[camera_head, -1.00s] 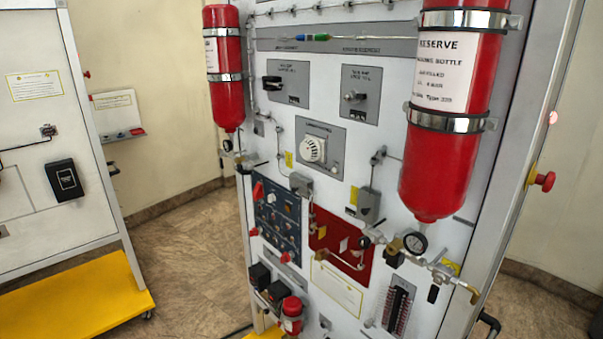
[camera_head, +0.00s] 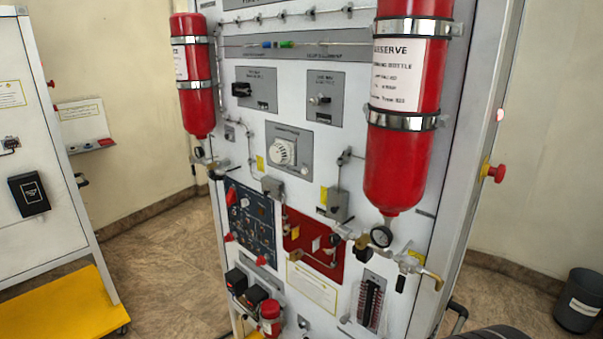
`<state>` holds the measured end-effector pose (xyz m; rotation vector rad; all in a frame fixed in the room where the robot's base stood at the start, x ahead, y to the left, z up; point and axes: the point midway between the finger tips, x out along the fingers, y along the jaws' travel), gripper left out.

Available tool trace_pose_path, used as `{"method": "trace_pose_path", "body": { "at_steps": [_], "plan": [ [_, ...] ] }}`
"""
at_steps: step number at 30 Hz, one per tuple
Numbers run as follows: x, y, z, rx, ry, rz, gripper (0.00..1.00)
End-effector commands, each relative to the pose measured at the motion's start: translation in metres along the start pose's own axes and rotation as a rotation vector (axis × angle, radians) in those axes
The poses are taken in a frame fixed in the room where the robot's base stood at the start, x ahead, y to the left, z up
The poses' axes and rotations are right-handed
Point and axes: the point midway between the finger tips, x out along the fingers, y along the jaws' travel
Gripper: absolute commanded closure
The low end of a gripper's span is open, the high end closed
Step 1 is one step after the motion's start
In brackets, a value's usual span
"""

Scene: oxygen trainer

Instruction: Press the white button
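The trainer panel (camera_head: 350,215) stands upright in the middle of the view. A small round pale pinkish-white button or lamp (camera_head: 500,115) is on its right side frame, above a red mushroom knob (camera_head: 496,172). A blue control panel (camera_head: 250,221) carries small controls, too small to tell whether one is a white button. My gripper is not visible. A dark rounded shape shows at the bottom edge, right of centre; I cannot tell what it is.
Two red bottles, a left one (camera_head: 197,112) and a right one marked reserve (camera_head: 405,160), stick out from the panel. A dark bin (camera_head: 578,300) stands at the right. Another board with a yellow base (camera_head: 70,310) is at the left. Open floor lies between the boards.

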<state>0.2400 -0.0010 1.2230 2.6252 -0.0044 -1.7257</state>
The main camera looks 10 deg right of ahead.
Motion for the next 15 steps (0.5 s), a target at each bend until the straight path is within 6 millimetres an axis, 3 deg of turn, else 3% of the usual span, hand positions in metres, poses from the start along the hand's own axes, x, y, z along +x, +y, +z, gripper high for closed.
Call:
{"method": "trace_pose_path", "body": {
  "at_steps": [15],
  "plan": [
    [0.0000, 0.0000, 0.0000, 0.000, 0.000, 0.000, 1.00]
  ]
}}
